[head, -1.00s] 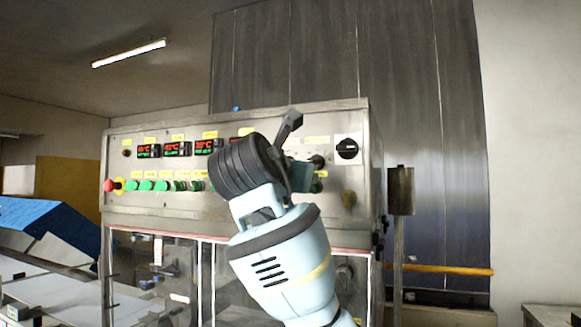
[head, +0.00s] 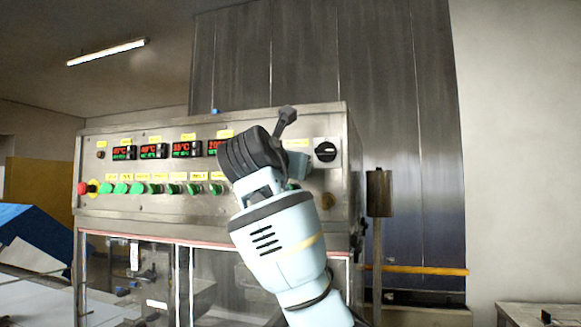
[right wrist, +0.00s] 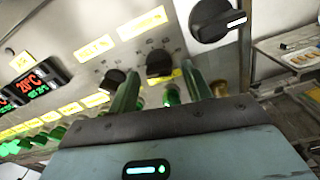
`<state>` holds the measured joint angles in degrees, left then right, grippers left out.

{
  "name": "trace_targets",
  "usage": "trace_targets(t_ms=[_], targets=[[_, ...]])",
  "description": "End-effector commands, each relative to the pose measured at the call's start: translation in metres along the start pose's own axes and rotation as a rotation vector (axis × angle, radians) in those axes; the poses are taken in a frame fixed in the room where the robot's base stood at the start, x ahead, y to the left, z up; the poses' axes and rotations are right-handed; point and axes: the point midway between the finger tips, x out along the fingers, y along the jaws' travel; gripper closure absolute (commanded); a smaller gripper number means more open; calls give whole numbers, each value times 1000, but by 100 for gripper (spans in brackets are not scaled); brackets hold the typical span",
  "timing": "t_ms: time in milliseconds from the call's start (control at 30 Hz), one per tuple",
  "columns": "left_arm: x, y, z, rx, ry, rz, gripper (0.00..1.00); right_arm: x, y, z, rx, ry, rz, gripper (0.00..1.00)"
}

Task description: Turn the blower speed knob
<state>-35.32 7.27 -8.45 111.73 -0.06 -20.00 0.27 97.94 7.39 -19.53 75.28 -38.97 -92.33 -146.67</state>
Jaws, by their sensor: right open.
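The steel control panel (head: 140,205) fills the middle of the head view. In the right wrist view, two small black knobs, a left one (right wrist: 112,79) and a middle one (right wrist: 159,63), sit under yellow labels, with a larger black rotary switch (right wrist: 214,18) to their upper right. The labels are too blurred to tell which is the blower speed knob. My right gripper (right wrist: 165,88) is open, its green fingers pointing at the panel. The middle knob shows between the fingers; contact is not visible. In the head view my wrist hides both small knobs. My left gripper is out of view.
Red displays (head: 186,149), green buttons (head: 137,188) and a red emergency button (head: 82,188) line the panel to the left. Green buttons (right wrist: 171,96) also lie below the knobs. A post with a metal cylinder (head: 379,193) stands right of the machine.

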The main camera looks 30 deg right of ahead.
Motion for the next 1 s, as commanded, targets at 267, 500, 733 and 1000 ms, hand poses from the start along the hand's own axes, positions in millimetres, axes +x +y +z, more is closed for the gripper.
trace_targets(t_ms=[267,500,733,1000], targets=[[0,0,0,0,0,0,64,5,0,0,1,-1,1,51],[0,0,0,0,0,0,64,5,0,0,1,-1,1,72],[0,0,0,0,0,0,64,5,0,0,1,-1,0,96],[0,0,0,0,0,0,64,5,0,0,43,-1,0,96]])
